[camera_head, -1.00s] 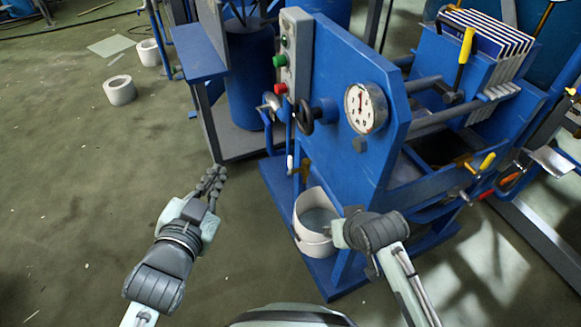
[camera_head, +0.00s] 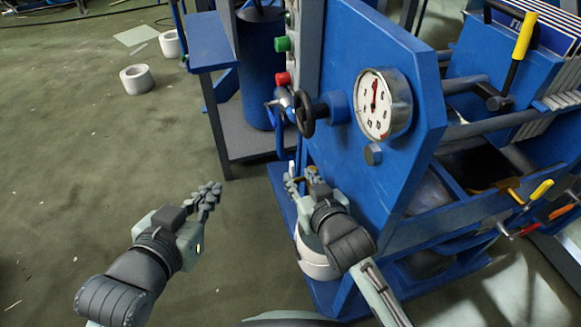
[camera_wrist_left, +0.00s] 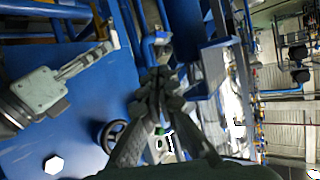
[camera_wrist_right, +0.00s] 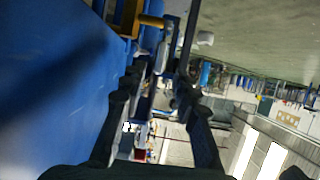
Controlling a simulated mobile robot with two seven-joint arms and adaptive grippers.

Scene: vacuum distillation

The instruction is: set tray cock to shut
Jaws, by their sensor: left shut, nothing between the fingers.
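A small brass-coloured cock is at the lower front edge of the blue press, partly hidden by my right gripper (camera_head: 303,182) in the head view. In the right wrist view the brass cock (camera_wrist_right: 130,18) and its yellow lever (camera_wrist_right: 152,21) show at the top, beyond the fingertips. I cannot tell its exact setting. My right gripper has its fingers apart, with nothing seen between them, close to the cock. My left gripper (camera_head: 208,196) is shut and empty, over open floor left of the press.
The blue press (camera_head: 385,110) carries a round gauge (camera_head: 374,105) and a black handwheel (camera_head: 304,113). A white bucket (camera_head: 318,262) stands below my right gripper. More yellow-handled cocks (camera_head: 541,190) are at the right. Open floor (camera_head: 80,180) lies at the left.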

